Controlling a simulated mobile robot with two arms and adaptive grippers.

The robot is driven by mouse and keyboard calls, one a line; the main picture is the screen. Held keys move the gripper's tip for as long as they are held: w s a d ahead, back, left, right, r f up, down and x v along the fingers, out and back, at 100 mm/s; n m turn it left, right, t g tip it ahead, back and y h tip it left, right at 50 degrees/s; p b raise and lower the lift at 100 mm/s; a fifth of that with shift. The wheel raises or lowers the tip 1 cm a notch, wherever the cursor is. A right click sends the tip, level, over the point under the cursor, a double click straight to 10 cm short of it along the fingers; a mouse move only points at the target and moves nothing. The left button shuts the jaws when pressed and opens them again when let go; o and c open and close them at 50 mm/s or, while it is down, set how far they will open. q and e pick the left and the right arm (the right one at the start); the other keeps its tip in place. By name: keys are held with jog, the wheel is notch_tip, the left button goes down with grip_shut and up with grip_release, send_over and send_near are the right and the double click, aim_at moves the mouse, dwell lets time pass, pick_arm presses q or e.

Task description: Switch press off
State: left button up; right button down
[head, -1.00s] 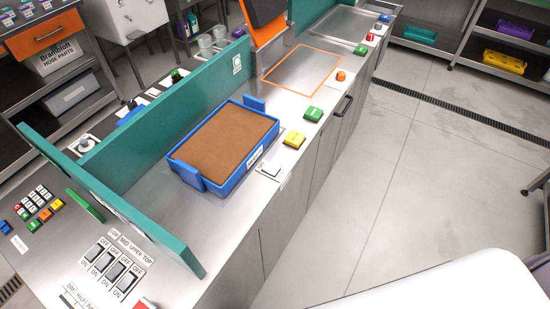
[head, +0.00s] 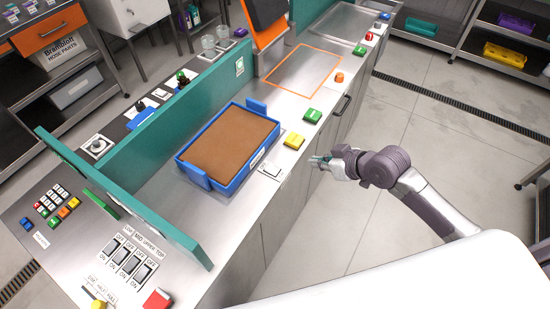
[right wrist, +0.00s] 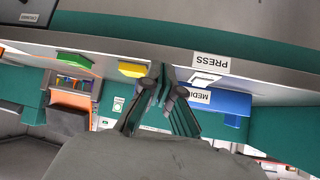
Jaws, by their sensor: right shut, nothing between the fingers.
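The press switch (head: 270,170) is a small pale rocker on the counter's front edge, beside the blue tray. In the right wrist view a PRESS label (right wrist: 210,63) shows upside down on the counter front, with the pale switch (right wrist: 204,79) just below it in the picture. Which way the rocker is tipped is too small to tell. My right gripper (head: 320,160) is shut and empty, in front of the counter edge, right of the switch and apart from it. Its fingers (right wrist: 163,95) also show in the right wrist view, left of the switch. My left gripper is not in view.
The blue tray (head: 184,165) of brown material stands behind the switch. A yellow button (head: 293,141) and a green button (head: 312,116) lie farther along the edge. A teal panel (head: 170,115) runs behind. Several rocker switches (head: 132,264) and a red button (head: 157,300) are nearer.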

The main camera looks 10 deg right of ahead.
jog(key=s+a+r+n+y, duration=0.2)
jog(key=s+a+r+n, duration=0.1)
jog(key=r, duration=0.6)
jog(key=shift+s+a+r+g+p, duration=0.4)
jog(key=shift+s+a, duration=0.2)
jog(key=shift+a, duration=0.5)
jog(key=p, duration=0.2)
send_over(266, 167)
jog(key=s+d, duration=0.2)
notch_tip(266, 167, down, 6)
jog(key=shift+d+f, duration=0.1)
jog(key=shift+f, duration=2)
jog(key=shift+w+p, duration=0.1)
jog(key=shift+p, duration=0.5)
jog(key=shift+f, duration=0.1)
